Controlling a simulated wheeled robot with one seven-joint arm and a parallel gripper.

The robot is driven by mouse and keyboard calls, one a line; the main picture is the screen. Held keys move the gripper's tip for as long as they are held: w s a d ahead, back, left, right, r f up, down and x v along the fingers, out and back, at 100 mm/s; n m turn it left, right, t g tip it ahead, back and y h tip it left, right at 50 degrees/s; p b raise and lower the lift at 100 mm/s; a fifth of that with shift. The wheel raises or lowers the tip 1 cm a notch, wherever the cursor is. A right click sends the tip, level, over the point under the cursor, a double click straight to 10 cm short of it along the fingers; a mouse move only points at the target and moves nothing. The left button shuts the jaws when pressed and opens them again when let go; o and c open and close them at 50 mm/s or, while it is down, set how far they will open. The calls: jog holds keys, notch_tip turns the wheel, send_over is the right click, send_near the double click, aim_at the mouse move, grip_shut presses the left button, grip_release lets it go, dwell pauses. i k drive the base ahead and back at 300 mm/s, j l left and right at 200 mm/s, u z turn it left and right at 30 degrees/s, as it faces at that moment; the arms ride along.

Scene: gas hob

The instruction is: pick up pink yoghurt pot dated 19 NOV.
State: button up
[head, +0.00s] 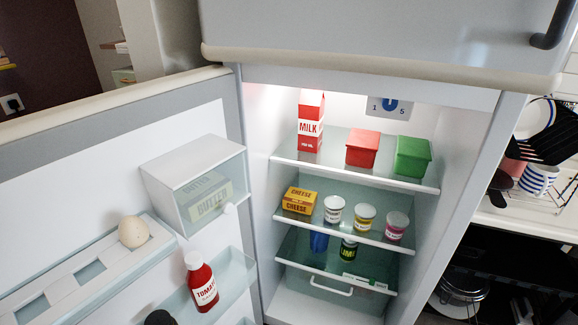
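A small pot with a pink band (394,228) and a pale lid stands upright at the right end of the middle fridge shelf (345,228). Its label is too small to read, so I cannot tell its date. Left of it on the same shelf stand a pot with a yellow band (364,219) and a white pot with dark print (333,210). My gripper is not in view.
The fridge door (60,190) stands open at left, holding an egg (133,231), a butter box and a tomato bottle (202,282). A cheese box (299,200) shares the middle shelf. Milk (310,122), red and green tubs (412,156) stand above; a dark jar (348,250) is below.

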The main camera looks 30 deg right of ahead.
aim_at(397, 222)
jog(key=i+j+z, duration=0.1)
jog(key=z, duration=0.3)
jog(key=i+j+z, duration=0.1)
jog(key=z, duration=0.3)
jog(key=i+j+z, duration=0.15)
jog(key=z, duration=0.2)
